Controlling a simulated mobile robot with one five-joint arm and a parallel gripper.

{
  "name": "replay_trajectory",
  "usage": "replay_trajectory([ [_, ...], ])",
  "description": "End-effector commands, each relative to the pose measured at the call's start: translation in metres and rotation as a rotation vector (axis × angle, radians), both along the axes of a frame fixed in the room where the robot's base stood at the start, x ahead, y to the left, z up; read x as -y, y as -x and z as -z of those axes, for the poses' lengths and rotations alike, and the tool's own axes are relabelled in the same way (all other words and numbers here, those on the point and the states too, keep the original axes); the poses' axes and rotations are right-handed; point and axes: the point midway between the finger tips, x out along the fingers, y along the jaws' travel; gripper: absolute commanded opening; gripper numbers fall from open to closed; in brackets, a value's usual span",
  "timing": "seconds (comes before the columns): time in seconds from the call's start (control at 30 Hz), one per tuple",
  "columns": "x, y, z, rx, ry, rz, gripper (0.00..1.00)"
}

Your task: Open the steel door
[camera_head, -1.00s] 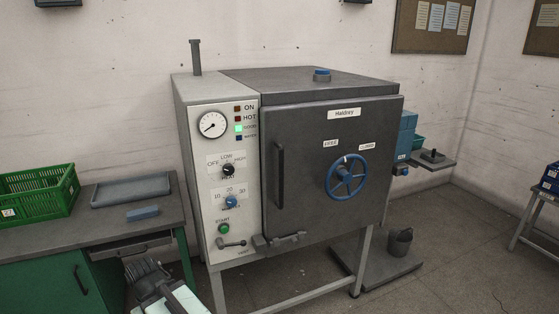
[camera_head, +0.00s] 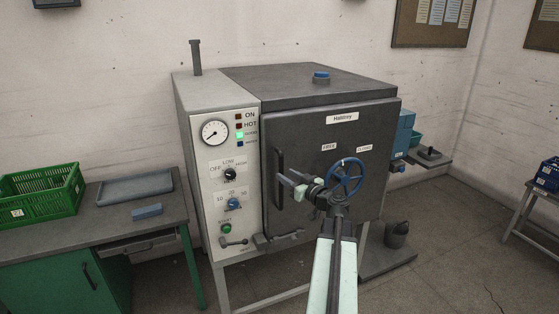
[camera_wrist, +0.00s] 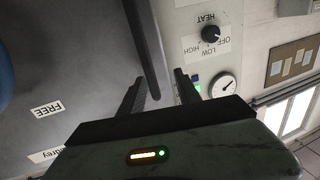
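The steel door (camera_head: 300,132) is a dark grey panel on the front of the machine and looks shut. A long upright dark handle (camera_head: 279,178) is on its left side. A blue handwheel (camera_head: 346,176) is on its middle right. My gripper (camera_head: 288,188) is in front of the door at the handle's lower half. In the wrist view, my gripper (camera_wrist: 160,76) is open, with the handle (camera_wrist: 146,52) lying between its two fingers. I cannot tell whether either finger touches it. My arm hides the lower middle of the door.
A pale control panel (camera_head: 210,179) with knobs and a gauge is left of the door. A small lever (camera_head: 233,242) and a latch-like grey part (camera_head: 275,239) are low in front. A bench (camera_head: 80,232) with a green crate (camera_head: 40,197) stands left.

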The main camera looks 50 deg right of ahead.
Motion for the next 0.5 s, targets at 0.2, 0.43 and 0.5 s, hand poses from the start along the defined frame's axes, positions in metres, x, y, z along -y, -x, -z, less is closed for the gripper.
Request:
replay_trajectory([
  [0.2, 0.018, 0.012, -0.009, 0.028, 0.021, 0.042, 0.40],
  [0.43, 0.022, -0.011, -0.008, 0.026, 0.018, 0.036, 0.40],
  [0.5, 0.024, -0.025, -0.008, 0.026, 0.018, 0.036, 0.40],
])
